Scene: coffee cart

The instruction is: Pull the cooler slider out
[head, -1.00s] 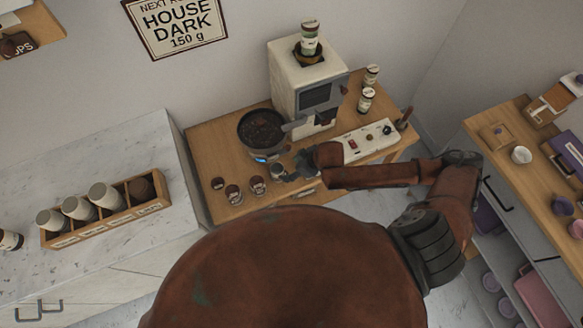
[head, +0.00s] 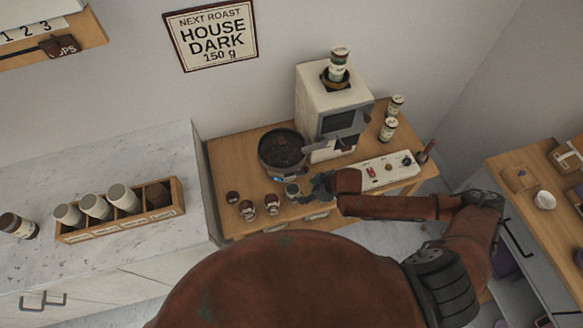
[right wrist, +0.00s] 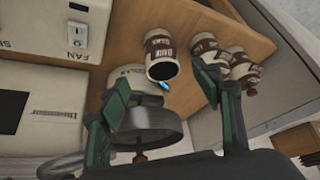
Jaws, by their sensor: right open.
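The cooler (head: 283,150) is a round dark pan of beans on the wooden cart, left of the cream roaster. A small bright blue part (head: 278,178) shows low on its front edge; I cannot tell if this is the slider. It also shows in the right wrist view (right wrist: 164,86), beside the cooler's grey rim (right wrist: 150,134). My right gripper (head: 317,187) is at the cart's front, just right of and below the cooler. In the right wrist view its green fingers (right wrist: 160,82) are spread, with the blue part between them and nothing held. My left gripper is not in view.
The roaster (head: 322,90) and a switch panel (head: 388,170) are to the right. A marble counter (head: 120,165) with a cup rack is at left.

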